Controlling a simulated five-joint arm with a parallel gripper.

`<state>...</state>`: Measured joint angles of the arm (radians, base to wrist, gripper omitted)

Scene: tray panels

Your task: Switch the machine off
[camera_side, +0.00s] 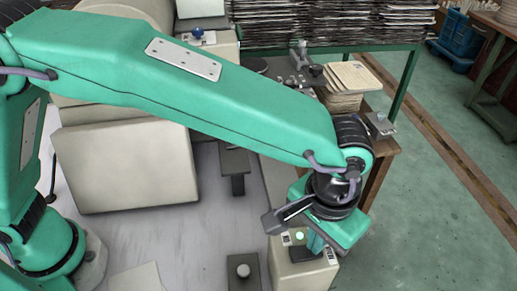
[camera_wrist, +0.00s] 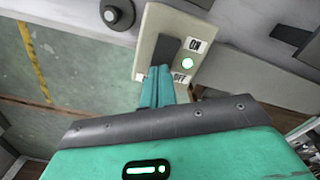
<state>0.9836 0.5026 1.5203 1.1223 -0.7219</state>
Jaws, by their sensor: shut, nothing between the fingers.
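The switch box (camera_side: 290,274) is a beige block at the lower right of the side view, and its face (camera_wrist: 152,24) shows in the wrist view. The lamp (camera_side: 299,236) also glows in the side view. My gripper (camera_wrist: 158,74) is shut and empty, its teal fingertips over the rocker's end on the OFF side. I cannot tell whether they touch it. In the side view my gripper (camera_side: 315,244) is over the box.
A large beige machine body (camera_side: 125,165) stands at the left. Green floor (camera_side: 450,210) is open at the right.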

